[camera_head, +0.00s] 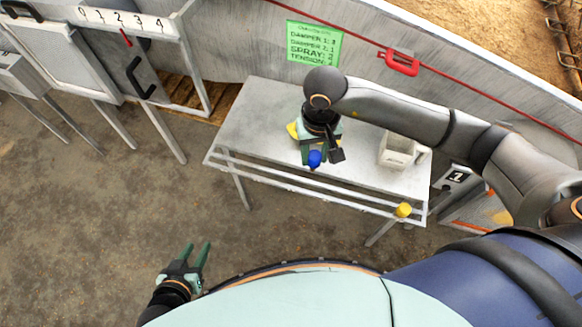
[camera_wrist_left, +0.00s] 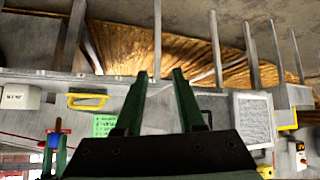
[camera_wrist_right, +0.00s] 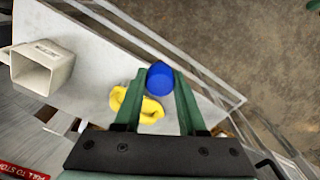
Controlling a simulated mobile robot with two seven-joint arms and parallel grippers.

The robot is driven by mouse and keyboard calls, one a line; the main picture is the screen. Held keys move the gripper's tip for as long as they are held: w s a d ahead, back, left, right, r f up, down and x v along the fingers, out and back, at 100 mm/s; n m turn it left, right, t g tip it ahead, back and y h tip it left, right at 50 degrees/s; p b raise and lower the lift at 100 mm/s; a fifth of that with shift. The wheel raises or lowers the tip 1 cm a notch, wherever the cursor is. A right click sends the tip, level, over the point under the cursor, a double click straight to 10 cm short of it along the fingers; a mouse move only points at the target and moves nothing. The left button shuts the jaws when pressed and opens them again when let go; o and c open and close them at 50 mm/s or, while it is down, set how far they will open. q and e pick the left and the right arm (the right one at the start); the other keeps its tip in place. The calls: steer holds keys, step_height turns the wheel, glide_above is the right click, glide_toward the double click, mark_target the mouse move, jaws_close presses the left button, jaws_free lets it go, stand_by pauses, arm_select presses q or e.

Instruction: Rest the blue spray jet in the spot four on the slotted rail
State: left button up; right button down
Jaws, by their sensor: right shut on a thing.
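The blue spray jet (camera_head: 314,159) is in my right gripper (camera_head: 318,155), above the front part of the white table (camera_head: 250,120). In the right wrist view the blue jet (camera_wrist_right: 160,76) sits between the two green fingertips. The pale double-bar rail (camera_head: 290,180) runs along the table's front edge, below and in front of the jet. A yellow piece (camera_head: 403,210) is at the rail's right end. Slot marks on the rail are too small to tell. My left gripper (camera_head: 197,252) is open and empty, low over the floor away from the table.
A yellow ring-like item (camera_wrist_right: 138,103) lies on the table below my right gripper. A whitish open box (camera_head: 397,150) stands at the table's right. A green note (camera_head: 313,42) and red handle (camera_head: 400,63) are on the wall behind. A 0-to-4 panel (camera_head: 122,20) is upper left.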

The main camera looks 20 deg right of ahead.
steer(key=w+a+f+b, duration=0.3)
steer(key=f+b, duration=0.4)
steer(key=f, duration=0.1)
steer(key=shift+a+f+m, duration=0.3)
steer(key=shift+f+m, duration=0.1)
steer(key=shift+w, duration=0.15)
